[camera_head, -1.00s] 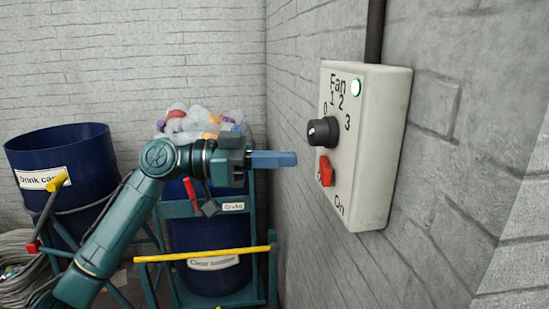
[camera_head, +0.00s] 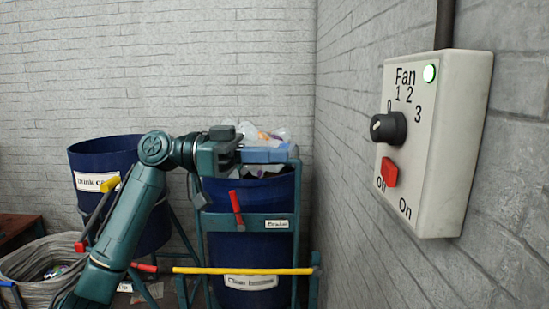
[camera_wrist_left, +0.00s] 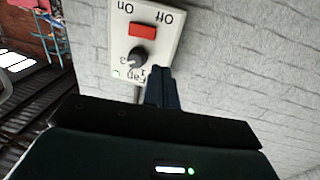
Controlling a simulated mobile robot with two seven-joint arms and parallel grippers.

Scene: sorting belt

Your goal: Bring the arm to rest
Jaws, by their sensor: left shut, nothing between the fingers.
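My left gripper (camera_head: 268,154) is shut and empty in the head view. It hangs in the air to the left of the fan control box, clear of it, with a blue bin behind it. In the left wrist view its closed fingers (camera_wrist_left: 161,88) show in front of the lower edge of the box. The fan box (camera_head: 462,150) is on the right-hand wall, with a black knob (camera_head: 388,127), a red switch (camera_head: 389,172) and a lit green lamp (camera_head: 430,73). The box also shows upside down in the left wrist view (camera_wrist_left: 165,45). My right gripper is out of view.
A blue bin (camera_head: 240,208) of clear bottles stands behind my left gripper, with a yellow bar (camera_head: 242,270) across its frame. A drink can bin (camera_head: 115,215) stands to its left. A grey coil (camera_head: 38,262) lies at the lower left. The brick wall runs along the right.

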